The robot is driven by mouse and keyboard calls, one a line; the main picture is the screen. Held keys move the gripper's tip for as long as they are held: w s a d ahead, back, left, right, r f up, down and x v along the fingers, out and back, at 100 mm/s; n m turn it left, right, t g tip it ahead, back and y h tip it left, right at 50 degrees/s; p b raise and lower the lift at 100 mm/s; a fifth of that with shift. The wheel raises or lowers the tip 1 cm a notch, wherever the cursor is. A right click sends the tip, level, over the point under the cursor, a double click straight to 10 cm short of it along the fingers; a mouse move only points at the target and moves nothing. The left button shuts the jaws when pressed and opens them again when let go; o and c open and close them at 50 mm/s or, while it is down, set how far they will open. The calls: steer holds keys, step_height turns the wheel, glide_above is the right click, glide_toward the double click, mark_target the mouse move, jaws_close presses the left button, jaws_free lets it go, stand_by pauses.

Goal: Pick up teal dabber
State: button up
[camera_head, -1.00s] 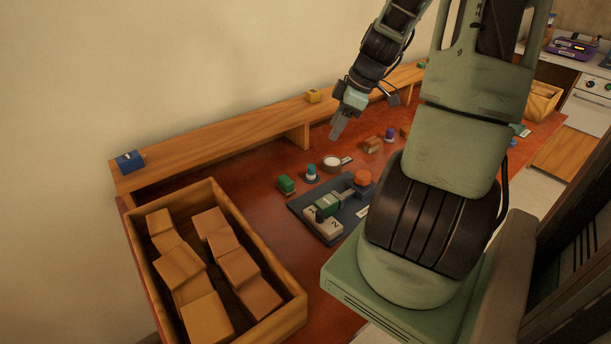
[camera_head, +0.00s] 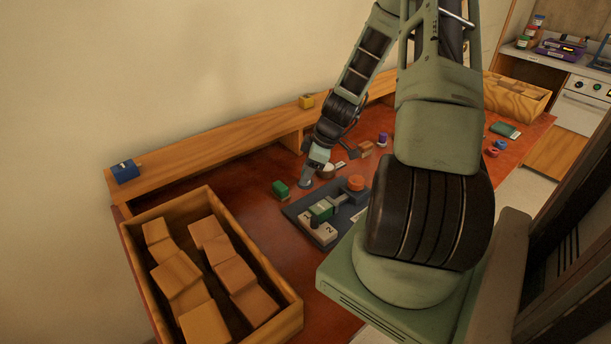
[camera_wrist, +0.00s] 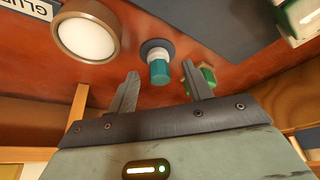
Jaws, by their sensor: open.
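The teal dabber (camera_wrist: 159,72) stands on a round dark base on the red-brown table in the wrist view. It has a teal body and a white collar. My gripper (camera_wrist: 160,70) is open, with one finger on each side of the dabber in the picture. I cannot tell how much gap is left between the fingers and the dabber in depth. In the head view my gripper (camera_head: 306,182) is low over the table and hides most of the dabber.
A round glue pot (camera_wrist: 88,38) is beside the dabber. A green block (camera_head: 280,189) is close on its other side. A dark tray (camera_head: 297,213) with stamps lies in front. A wooden crate of blocks (camera_head: 283,318) stands at left; a wooden shelf (camera_head: 215,150) runs behind.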

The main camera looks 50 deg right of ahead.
steer(key=shift+w+a+f, duration=0.1)
steer(key=shift+w+f, duration=0.15)
steer(key=shift+f, duration=0.4)
jaws_close()
steer(key=shift+r, duration=0.15)
step_height(320, 180, up, 10)
steer(key=shift+f+b, duration=0.1)
steer(key=shift+b, duration=0.35)
steer(key=c, duration=0.6)
jaws_free()
steer(key=shift+c, duration=0.2)
steer(key=c, duration=0.3)
